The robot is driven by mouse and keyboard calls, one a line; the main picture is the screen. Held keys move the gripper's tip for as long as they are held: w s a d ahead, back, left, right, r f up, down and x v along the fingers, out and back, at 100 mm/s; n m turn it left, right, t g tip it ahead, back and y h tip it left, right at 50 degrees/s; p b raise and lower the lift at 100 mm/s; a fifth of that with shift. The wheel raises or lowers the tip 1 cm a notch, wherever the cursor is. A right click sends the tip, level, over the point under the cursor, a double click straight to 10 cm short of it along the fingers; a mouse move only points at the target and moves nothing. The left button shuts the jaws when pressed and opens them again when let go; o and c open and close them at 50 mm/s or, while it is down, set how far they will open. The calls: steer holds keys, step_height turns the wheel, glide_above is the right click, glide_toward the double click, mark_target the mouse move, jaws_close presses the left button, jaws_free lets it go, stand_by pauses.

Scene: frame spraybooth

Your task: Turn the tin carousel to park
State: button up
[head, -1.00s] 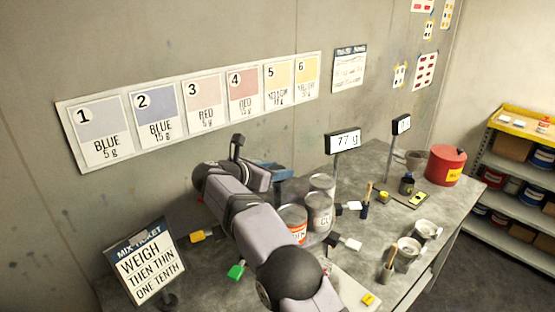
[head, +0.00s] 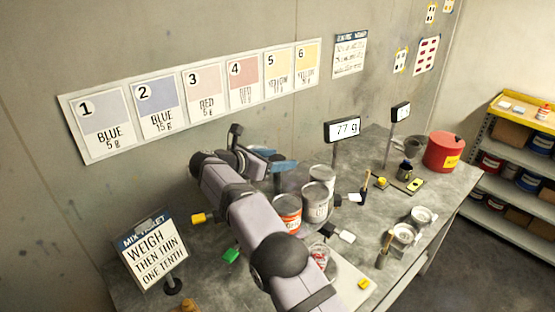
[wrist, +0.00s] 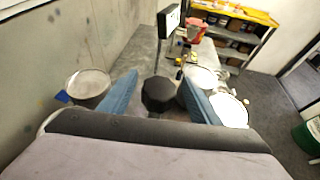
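The tin carousel stands on the grey bench under my arm in the head view. Its grey tins (head: 317,202) and a red-and-white labelled tin (head: 288,213) show beside my forearm; my arm hides much of the rest. Coloured tabs stick out around it: yellow (head: 199,218), green (head: 230,256) and white (head: 347,236). My gripper (head: 268,156) is over the far side of the carousel. In the wrist view its blue fingers (wrist: 158,78) are apart, with a black knob (wrist: 158,94) showing between them. Contact with the knob cannot be told. Tins stand on both sides of the fingers.
A 77 g display (head: 342,130) stands on a post behind the tins. A red canister (head: 445,151), metal cups (head: 404,235) and a brush are to the right. The mix ticket (head: 152,252) stands at left front. A wall runs close behind my gripper.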

steer(key=shift+f, duration=0.1)
steer(key=shift+s+a+b, duration=0.35)
steer(key=shift+b, duration=0.1)
steer(key=b+v, duration=0.2)
steer(key=v, duration=0.2)
steer(key=shift+s+a+r, duration=0.15)
steer(key=shift+s+r, duration=0.05)
steer(key=shift+v, duration=0.95)
steer(key=shift+r, duration=0.15)
